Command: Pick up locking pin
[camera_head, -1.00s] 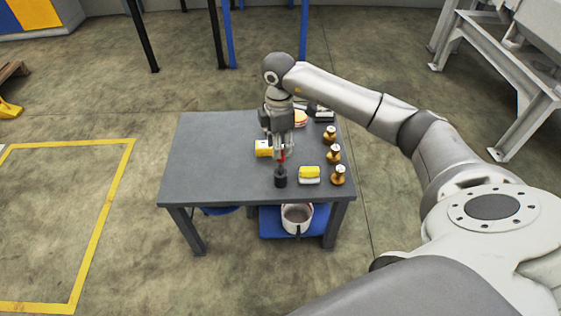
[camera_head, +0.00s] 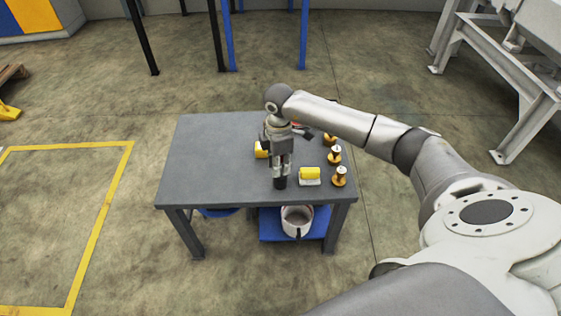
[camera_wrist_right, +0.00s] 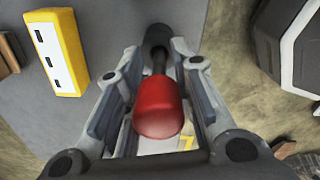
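The locking pin has a red rounded head (camera_wrist_right: 157,107) on a thin dark stem, standing in a dark round base in the right wrist view. In the head view, only the dark base (camera_head: 280,183) shows near the table's front edge; the red head is hidden by my right gripper. My right gripper (camera_head: 280,170) points down just over the base. In the right wrist view, its fingers (camera_wrist_right: 155,58) are open on either side of the pin, with gaps beside the red head. My left gripper is not in view.
The pin's base stands on a grey table (camera_head: 205,160). A yellow block (camera_head: 261,149) lies behind the gripper. A yellow and white item (camera_head: 309,175) is close on the right, beside several brass-coloured pieces (camera_head: 339,176). The table's left half is clear.

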